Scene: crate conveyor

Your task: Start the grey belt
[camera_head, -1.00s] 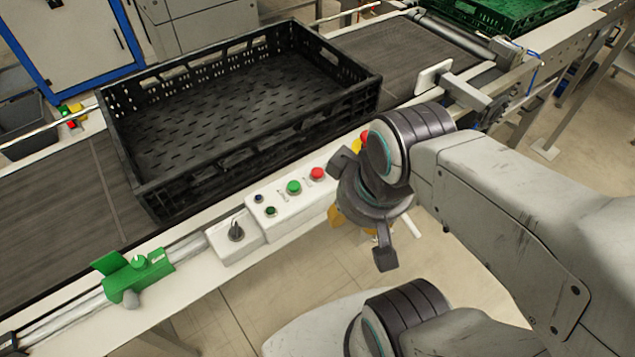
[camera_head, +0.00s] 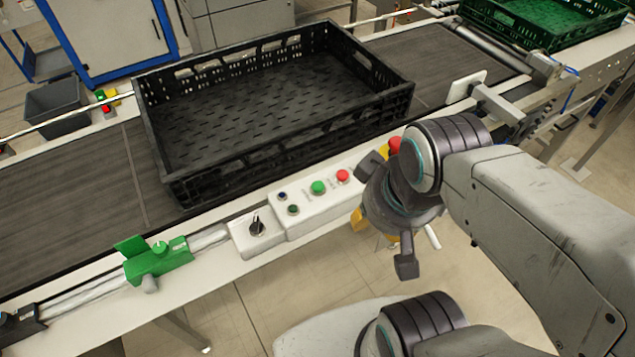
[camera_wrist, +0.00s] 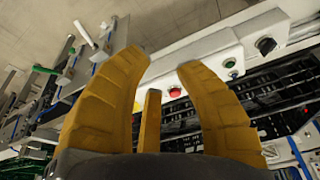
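The grey belt (camera_head: 70,208) runs across the head view and carries a large black crate (camera_head: 190,188). A white control box (camera_head: 312,212) sits on its near rail. It bears a green button (camera_head: 318,187), a red button (camera_head: 342,176) and small blue and dark green ones. A larger red button (camera_head: 395,145) on yellow is partly hidden behind my arm. My gripper (camera_wrist: 160,62) has its yellow fingers spread, with nothing between them; in the head view it hangs beside the box's right end, mostly hidden by my wrist.
A black rotary switch (camera_head: 256,225) stands left of the box. A green clamp (camera_head: 158,259) sits on the rail further left. A white plate on a bracket (camera_head: 467,86) stands by the belt at right, near a green crate (camera_head: 548,22). Floor in front is open.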

